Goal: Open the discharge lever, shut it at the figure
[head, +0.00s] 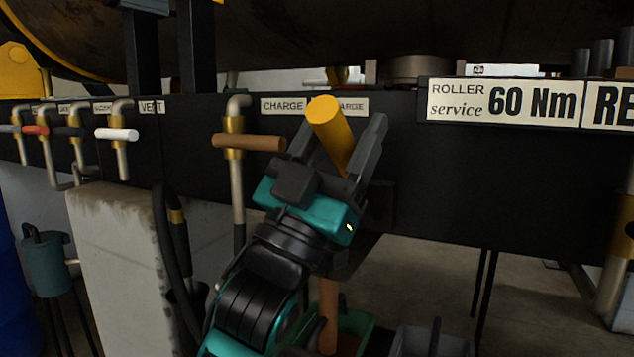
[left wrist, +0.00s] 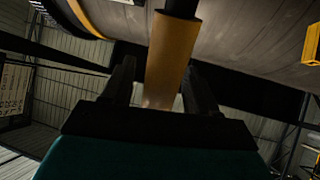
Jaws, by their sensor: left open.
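The discharge lever's yellow handle (head: 330,122) sticks up between the fingers of my left gripper (head: 340,128), in front of the black beam. The label behind it is partly covered, and only its ending "ARGE" reads clearly. My left gripper is open, with one dark finger on each side of the handle. In the left wrist view the yellow handle (left wrist: 172,55) runs up between the two open fingers (left wrist: 158,88). I cannot tell whether either finger touches it. The lever's valve body is hidden behind the gripper. My right gripper is not in view.
A brown-handled lever (head: 250,142) under the "CHARGE" label stands close left of my left gripper. A white-handled lever (head: 117,134) by "VENT" and several more levers are further left. A green tray (head: 357,323) and a grey container (head: 430,340) are below. A concrete block (head: 115,250) stands left.

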